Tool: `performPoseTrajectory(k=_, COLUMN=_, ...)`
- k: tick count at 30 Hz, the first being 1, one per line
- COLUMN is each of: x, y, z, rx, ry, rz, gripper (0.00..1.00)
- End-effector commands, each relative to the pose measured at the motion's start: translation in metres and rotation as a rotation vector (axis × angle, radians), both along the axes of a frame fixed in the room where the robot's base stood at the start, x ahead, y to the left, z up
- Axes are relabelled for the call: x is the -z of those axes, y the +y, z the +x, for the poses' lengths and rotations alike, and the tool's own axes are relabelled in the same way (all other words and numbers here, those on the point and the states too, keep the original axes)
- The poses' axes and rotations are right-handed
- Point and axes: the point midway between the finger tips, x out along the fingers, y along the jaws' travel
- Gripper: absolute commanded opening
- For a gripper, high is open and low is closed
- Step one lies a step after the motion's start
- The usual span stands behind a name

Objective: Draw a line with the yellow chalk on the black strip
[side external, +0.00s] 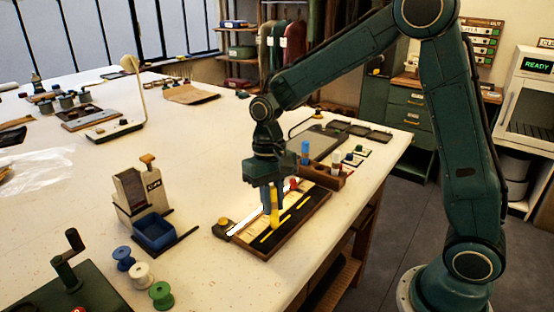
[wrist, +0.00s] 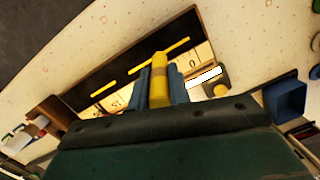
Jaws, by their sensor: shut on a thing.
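My gripper (side external: 271,207) is shut on the yellow chalk (side external: 274,214), which points down, roughly upright, over the wooden board. The chalk (wrist: 159,80) also shows between the blue-grey fingers (wrist: 160,88) in the wrist view. The black strip (side external: 311,209) runs along the board, and it lies beyond the chalk in the wrist view (wrist: 118,68). Yellow dashes with gaps between them lie along the strip. The chalk's lower end is at or just above the board; I cannot tell whether it touches the strip.
A bright white bar (side external: 247,219) and a yellow knob (side external: 222,222) sit at the board's left side. A wooden block (side external: 325,178) with coloured sticks stands behind the board. A blue bin (side external: 154,233) and several thread spools stand left. The table's edge is close on the right.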

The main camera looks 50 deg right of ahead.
Motion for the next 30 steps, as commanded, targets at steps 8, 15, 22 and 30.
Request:
performPoseTrajectory(k=8, x=0.003, y=-0.004, z=-0.002, rx=0.009, ry=0.009, rz=-0.005, gripper=0.0)
performPoseTrajectory(k=15, x=0.004, y=-0.005, z=-0.002, rx=0.01, ry=0.012, rz=-0.006, gripper=0.0)
performPoseTrajectory(k=22, x=0.004, y=-0.011, z=-0.003, rx=0.01, ry=0.014, rz=-0.006, gripper=0.0)
performPoseTrajectory(k=30, x=0.003, y=-0.018, z=-0.003, rx=0.011, ry=0.013, rz=-0.006, gripper=0.0)
